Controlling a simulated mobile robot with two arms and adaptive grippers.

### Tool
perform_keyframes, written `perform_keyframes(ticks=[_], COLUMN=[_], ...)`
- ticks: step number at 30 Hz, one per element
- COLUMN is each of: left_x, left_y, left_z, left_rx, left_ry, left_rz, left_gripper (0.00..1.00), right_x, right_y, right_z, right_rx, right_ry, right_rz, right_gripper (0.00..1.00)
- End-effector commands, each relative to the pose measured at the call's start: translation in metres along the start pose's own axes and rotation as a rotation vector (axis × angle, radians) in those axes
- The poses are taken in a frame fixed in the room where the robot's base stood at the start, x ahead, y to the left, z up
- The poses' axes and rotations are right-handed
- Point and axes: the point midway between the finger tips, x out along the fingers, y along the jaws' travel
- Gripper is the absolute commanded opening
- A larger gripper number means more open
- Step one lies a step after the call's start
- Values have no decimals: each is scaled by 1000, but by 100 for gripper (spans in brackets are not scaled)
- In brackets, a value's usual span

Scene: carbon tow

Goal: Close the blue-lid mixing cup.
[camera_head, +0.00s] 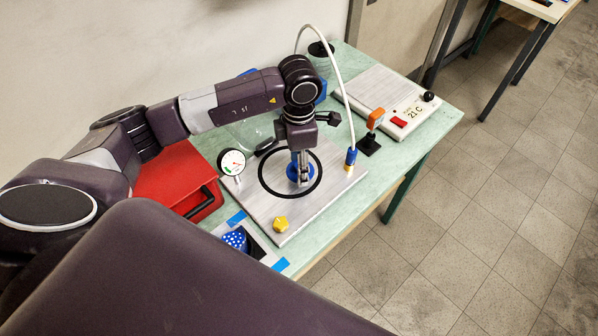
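A round blue piece (292,178) sits inside a black ring on the grey metal plate (258,208). It may be the blue lid or the lidded cup; my gripper partly hides it and I cannot tell which. My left gripper (303,183) points down directly over this blue piece, its fingertips at or just above it. Whether the fingers are shut on it cannot be made out. My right gripper is not in view.
A red case (170,181) stands left, beside a dial gauge (231,162). A white hose (347,92) arches to a blue fitting (351,158). A yellow knob (280,224) is at the front. An orange device (376,118) and a heater-like box (374,92) stand right.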

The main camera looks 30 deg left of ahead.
Motion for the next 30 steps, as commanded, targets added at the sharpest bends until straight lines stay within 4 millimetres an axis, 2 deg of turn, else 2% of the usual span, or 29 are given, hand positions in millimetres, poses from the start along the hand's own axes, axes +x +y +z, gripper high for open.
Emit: perform_keyframes(ticks=[9,15,21,30], left_x=[-94,-142,-161,-167], left_y=[2,1,1,0], left_z=[2,0,0,0], left_rx=[0,0,-1,-1], left_ry=[-7,-3,-1,1], left_rz=[7,6,3,0], left_gripper=[44,44,44,44], right_x=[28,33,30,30], right_y=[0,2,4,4], right_z=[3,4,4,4], right_rx=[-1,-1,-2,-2], right_ry=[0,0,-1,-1], right_rz=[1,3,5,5], right_gripper=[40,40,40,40])
